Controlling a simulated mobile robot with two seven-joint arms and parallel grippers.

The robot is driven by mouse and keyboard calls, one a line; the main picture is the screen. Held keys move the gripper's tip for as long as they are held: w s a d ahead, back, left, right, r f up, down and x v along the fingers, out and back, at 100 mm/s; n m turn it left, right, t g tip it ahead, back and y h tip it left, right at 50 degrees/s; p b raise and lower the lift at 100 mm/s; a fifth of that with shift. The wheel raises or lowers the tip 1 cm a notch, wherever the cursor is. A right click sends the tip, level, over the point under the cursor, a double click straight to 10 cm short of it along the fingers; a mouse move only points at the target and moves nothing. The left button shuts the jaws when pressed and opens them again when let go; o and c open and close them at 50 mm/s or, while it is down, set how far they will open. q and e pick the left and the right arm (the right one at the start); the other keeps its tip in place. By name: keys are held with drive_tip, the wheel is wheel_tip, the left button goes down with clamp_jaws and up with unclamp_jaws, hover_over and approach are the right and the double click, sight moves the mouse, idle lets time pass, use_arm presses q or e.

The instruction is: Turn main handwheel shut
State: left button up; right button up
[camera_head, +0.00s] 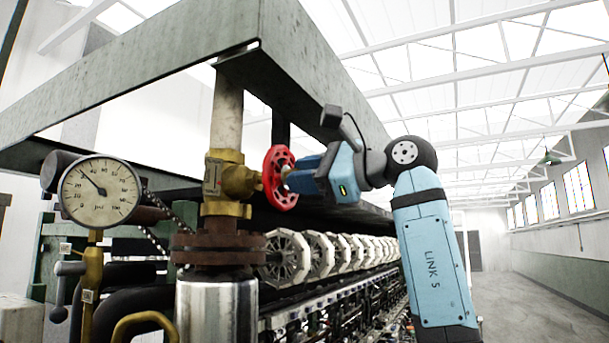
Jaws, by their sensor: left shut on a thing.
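The red handwheel (272,168) stands upright, seen nearly edge-on, on the right side of a brass valve (226,178). The valve sits on a vertical pipe above a rusty flange. My left gripper (288,180), blue and dark, reaches the wheel from the right and is shut on it near its middle. The gripper body hides part of the wheel and the exact contact of the fingers. My right gripper is not in view.
A round pressure gauge (100,191) stands left of the valve on a brass fitting. A grey metal trough (150,65) overhangs the valve. A row of pale octagonal reels (286,258) runs back behind it. The aisle floor (540,285) at right is clear.

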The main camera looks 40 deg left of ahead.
use_arm(q)
drive_tip(key=o, duration=0.8)
drive_tip(key=shift+d, duration=0.1)
